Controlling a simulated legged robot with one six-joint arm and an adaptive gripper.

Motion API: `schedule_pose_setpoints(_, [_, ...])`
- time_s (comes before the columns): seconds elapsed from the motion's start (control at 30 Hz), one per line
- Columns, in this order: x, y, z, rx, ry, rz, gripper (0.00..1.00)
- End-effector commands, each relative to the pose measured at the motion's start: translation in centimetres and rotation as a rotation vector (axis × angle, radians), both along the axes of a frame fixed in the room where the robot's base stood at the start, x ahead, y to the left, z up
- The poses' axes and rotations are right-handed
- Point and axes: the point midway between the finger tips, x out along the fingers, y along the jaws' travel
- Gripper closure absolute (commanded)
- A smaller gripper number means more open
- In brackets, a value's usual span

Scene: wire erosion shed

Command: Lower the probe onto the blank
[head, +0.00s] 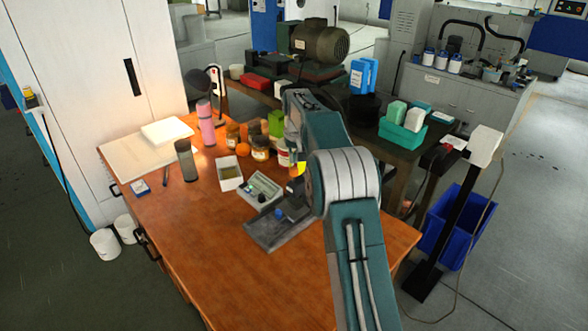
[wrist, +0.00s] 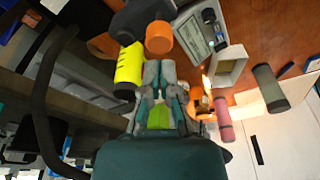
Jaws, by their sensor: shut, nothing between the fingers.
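A dark grey stand (head: 283,228) with a flat base sits on the wooden table in the head view; a small blue part (head: 279,214) shows on it. It may be the probe's stand, but I cannot make out the probe or the blank, as my arm covers part of it. A grey device with a display (head: 262,190) is beside the stand; it also shows in the wrist view (wrist: 203,33). My gripper (wrist: 158,68) is shut and empty in the wrist view, with an orange round part (wrist: 160,38) and a yellow cylinder (wrist: 129,68) beyond its fingertips. In the head view my arm hides it.
An open pale box (head: 228,172), a dark grey cylinder (head: 186,160) and a pink bottle (head: 206,123) stand left of the device. Several jars (head: 260,148) crowd the table behind it. The table's front left (head: 205,235) is clear. A dark workbench (head: 395,150) with boxes is behind.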

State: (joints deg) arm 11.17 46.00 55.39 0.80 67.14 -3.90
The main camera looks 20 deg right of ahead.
Motion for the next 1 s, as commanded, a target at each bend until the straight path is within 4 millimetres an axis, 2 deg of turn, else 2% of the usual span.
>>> schedule_pose_setpoints(0.53, [0.00,0.00,0.00,0.000,0.000,0.000,1.00])
schedule_pose_setpoints(1.0, [0.01,0.00,-0.77,0.000,0.000,0.000,1.00])
